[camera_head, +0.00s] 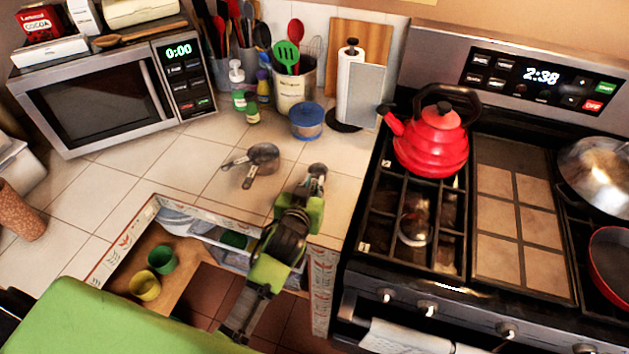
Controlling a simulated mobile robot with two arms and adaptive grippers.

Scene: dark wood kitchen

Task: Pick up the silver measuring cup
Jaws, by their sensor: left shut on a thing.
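A small silver measuring cup (317,170) shows at the tip of my left gripper (314,183). The gripper is shut on it above the tiled counter, right of the middle. The cup is small in view and partly hidden by the fingers, so its handle cannot be made out. Other silver measuring cups (264,157) lie close together on the counter to the left of the gripper, with their handles pointing left and down. They are apart from the gripper. My right gripper is not in view.
A blue-lidded container (307,122) and a paper towel holder (350,85) stand behind the gripper. A microwave (105,90) is at the left. The stove with a red kettle (431,140) is at the right. An open drawer (205,237) is below the counter. Counter tiles left of the cups are clear.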

